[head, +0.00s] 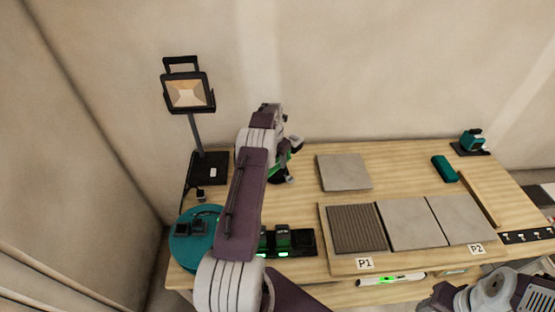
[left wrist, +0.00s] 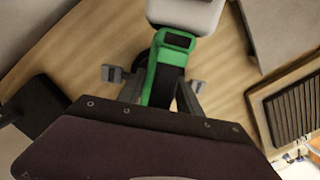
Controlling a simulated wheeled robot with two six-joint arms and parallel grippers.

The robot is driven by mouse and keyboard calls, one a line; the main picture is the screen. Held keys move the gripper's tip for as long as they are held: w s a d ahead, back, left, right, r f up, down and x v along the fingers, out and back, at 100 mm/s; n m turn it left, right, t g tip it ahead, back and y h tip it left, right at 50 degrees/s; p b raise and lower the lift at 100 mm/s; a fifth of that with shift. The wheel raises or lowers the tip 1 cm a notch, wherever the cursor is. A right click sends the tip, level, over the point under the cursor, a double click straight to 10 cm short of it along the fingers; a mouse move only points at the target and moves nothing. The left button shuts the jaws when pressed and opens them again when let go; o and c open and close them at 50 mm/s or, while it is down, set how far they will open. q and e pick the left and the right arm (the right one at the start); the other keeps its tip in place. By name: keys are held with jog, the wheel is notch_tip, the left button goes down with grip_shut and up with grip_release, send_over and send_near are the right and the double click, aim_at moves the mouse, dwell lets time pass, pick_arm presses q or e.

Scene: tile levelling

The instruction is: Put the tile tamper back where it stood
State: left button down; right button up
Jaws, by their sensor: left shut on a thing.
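My left gripper (head: 284,160) is shut on the tile tamper (head: 293,152), above the table left of the loose grey tile. In the left wrist view the tamper's green and black handle (left wrist: 160,70) is between the fingers of the left gripper (left wrist: 154,80). A pale rounded part (left wrist: 186,12) shows at the handle's far end. My gripper and wrist hide part of the tamper in the head view. I cannot tell how far it is above the wood. Part of my right arm shows at the bottom right, but its fingers do not.
A work lamp (head: 188,92) stands at the back left. A teal disc (head: 188,258) and a black tray with green items (head: 304,243) lie at the front left. A loose grey tile (head: 343,172) lies behind the ribbed bed (head: 356,229) and laid tiles (head: 411,226). Teal tools (head: 445,168) are at right.

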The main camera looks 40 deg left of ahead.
pick_arm(q)
jog(key=shift+f+b, duration=0.3)
jog(key=shift+f, duration=0.1)
dwell(0.8)
jog(key=c, duration=0.7)
grip_release()
jog(key=shift+s, duration=0.1)
jog(key=r, duration=0.6)
jog(key=s+r, duration=0.1)
jog(key=r, duration=0.2)
jog(key=shift+b, duration=0.4)
